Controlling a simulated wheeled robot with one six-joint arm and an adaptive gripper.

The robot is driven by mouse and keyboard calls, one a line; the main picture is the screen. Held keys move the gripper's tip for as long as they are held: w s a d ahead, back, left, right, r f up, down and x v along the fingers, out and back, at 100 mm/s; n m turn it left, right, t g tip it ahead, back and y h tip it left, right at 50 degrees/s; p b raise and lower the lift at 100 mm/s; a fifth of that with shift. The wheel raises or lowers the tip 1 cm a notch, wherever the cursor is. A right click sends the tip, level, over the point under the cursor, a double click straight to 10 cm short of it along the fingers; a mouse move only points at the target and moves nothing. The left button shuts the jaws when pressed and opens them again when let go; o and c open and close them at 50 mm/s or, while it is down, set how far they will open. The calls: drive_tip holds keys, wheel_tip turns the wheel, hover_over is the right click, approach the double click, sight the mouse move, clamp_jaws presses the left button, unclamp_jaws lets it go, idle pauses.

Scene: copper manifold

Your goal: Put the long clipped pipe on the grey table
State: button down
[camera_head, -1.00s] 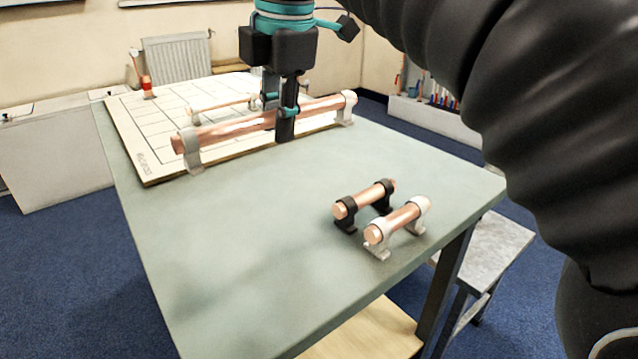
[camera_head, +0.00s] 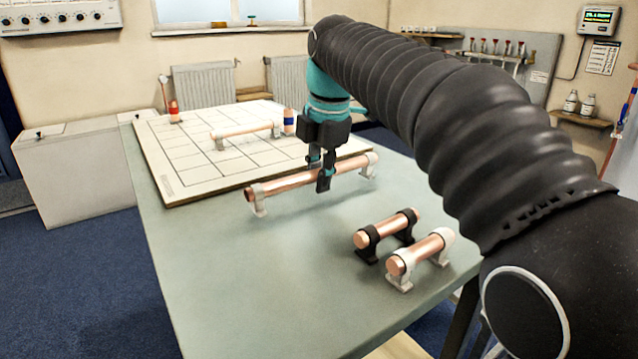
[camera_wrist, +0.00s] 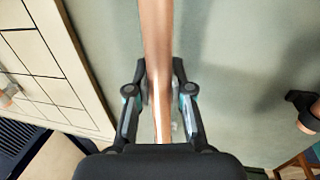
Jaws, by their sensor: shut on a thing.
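The long copper pipe (camera_head: 290,184) has a pale clip at each end. My gripper (camera_head: 323,178) is shut on it near its middle, from above. The pipe is level, just in front of the white board, over the bare grey-green table (camera_head: 220,270). A shadow lies apart from it on the tabletop, so it seems held a little above the surface. In the wrist view the pipe (camera_wrist: 156,40) runs between both fingers of my gripper (camera_wrist: 159,88). Its far end is out of that view.
Two short pipes stand to the right, one in black clips (camera_head: 387,232) and one in white clips (camera_head: 420,254). The white gridded board (camera_head: 185,160) bears another clipped pipe (camera_head: 245,131). The table's front left is clear.

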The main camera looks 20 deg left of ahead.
drive_tip(key=shift+f, duration=0.5)
drive_tip(key=c, duration=1)
unclamp_jaws()
drive_tip(key=shift+f, duration=0.15)
drive_tip(key=shift+c, duration=0.2)
wheel_tip(320, 180, up, 12)
drive_tip(key=s+d+p, duration=0.1)
drive_tip(key=p, duration=0.2)
drive_tip(key=shift+s+d, duration=0.25)
drive_tip(key=shift+d, duration=0.15)
